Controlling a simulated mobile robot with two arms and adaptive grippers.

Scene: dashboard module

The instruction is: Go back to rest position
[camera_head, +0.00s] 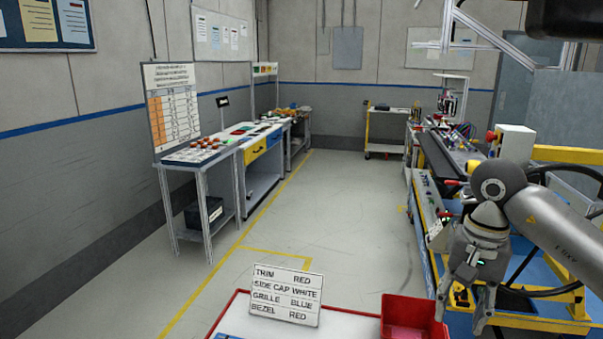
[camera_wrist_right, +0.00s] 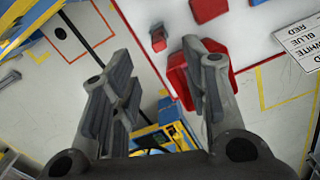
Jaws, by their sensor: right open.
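My right gripper (camera_head: 464,312) hangs from the arm at the lower right of the head view, fingers pointing down, beside the red bin. In the right wrist view its two fingers (camera_wrist_right: 165,100) are spread apart with nothing between them. My left gripper does not show in either view.
A red bin (camera_head: 410,315) stands on a white tray table (camera_head: 350,328) with a sign reading TRIM RED, SIDE CAP WHITE, GRILLE BLUE, BEZEL RED (camera_head: 286,295). A blue and yellow dashboard station (camera_head: 425,220) is at the right. Workbenches (camera_head: 200,170) line the left wall. The middle floor is clear.

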